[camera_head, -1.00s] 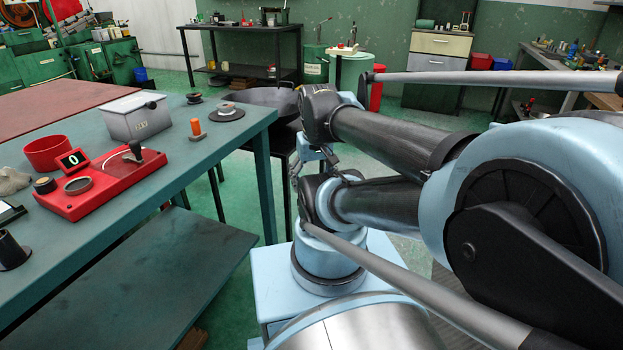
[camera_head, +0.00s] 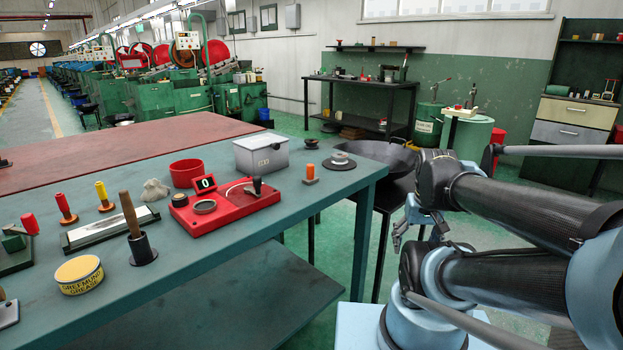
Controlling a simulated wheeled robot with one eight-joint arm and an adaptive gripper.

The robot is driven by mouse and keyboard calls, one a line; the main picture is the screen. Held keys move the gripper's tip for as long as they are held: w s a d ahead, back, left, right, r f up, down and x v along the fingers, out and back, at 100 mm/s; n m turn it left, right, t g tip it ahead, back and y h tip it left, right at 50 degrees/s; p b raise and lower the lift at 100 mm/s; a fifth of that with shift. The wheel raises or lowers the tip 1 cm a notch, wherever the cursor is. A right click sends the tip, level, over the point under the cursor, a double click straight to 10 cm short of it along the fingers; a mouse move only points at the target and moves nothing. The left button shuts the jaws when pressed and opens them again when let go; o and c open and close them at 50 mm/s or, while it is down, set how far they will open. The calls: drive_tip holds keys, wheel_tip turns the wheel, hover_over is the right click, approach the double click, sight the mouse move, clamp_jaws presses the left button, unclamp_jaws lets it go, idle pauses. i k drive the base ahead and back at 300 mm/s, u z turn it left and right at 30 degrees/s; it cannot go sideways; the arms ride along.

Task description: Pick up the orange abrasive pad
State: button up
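A small upright orange piece (camera_head: 310,172) stands on a flat base near the right end of the green table (camera_head: 220,258). It is too small for me to tell whether it is the orange abrasive pad, and no other plain orange pad shows clearly. My gripper (camera_head: 398,238) is partly visible beyond the table's right edge, beside my folded arm. It is apart from the orange piece and nothing shows in it. Its fingers are small and partly hidden, so I cannot tell whether they are open or shut.
Around the orange piece are a grey metal box (camera_head: 262,155), a red device (camera_head: 225,205) with a display, and a round dark disc (camera_head: 339,163). A red bowl (camera_head: 186,173), a grease tin (camera_head: 79,275) and several handled tools stand farther left. A black wok-like pan (camera_head: 378,155) lies beyond.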

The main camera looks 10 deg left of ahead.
sight(310, 179)
drive_tip(key=u, duration=0.75)
drive_tip(key=k, duration=1.3)
drive_tip(key=z, duration=0.65)
drive_tip(key=i, duration=1.05)
